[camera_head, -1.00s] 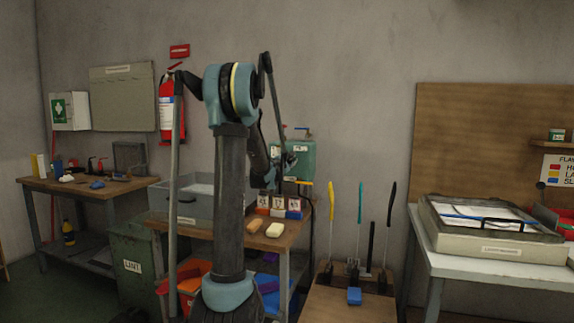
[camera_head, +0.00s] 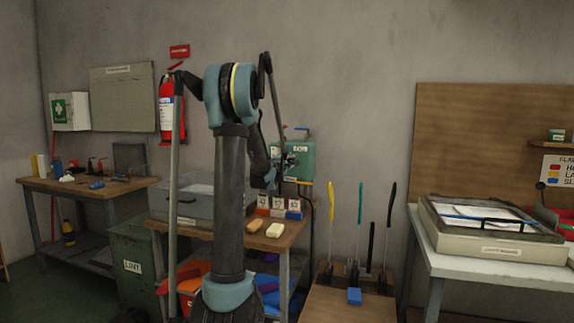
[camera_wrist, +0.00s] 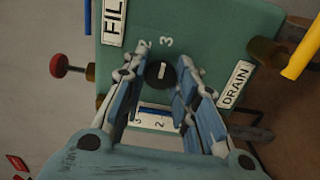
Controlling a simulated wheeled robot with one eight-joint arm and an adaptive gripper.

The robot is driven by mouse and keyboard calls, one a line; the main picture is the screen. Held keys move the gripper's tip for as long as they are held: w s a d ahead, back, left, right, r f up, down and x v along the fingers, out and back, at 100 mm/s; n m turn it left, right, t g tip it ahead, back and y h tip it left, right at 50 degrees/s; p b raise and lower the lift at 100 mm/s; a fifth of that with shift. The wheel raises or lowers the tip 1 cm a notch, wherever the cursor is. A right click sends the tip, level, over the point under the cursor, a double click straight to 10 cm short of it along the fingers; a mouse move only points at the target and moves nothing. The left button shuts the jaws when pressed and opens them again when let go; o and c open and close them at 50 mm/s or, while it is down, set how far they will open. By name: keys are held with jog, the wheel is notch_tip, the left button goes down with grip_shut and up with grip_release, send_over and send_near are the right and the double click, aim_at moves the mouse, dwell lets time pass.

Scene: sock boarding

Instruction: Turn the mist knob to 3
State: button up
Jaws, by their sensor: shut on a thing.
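The mist knob (camera_wrist: 160,74) is a round black knob on the front of a green box (camera_wrist: 215,30), with the digits 2 and 3 printed beside it. A short pale mark shows on the knob. My gripper (camera_wrist: 162,72) has its two blue-grey fingers on either side of the knob, shut on it. The digit 1 is not visible, and the fingers cover part of the dial. In the head view the green box (camera_head: 305,165) hangs on the wall, and my gripper (camera_head: 290,161) is at its front; the knob is hidden there.

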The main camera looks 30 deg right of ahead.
jog(key=shift+s+f, duration=0.1)
jog(key=o, duration=1.1)
jog(key=v, duration=1.1)
jog(key=shift+s+a, duration=0.15)
jog(key=shift+a, duration=0.25)
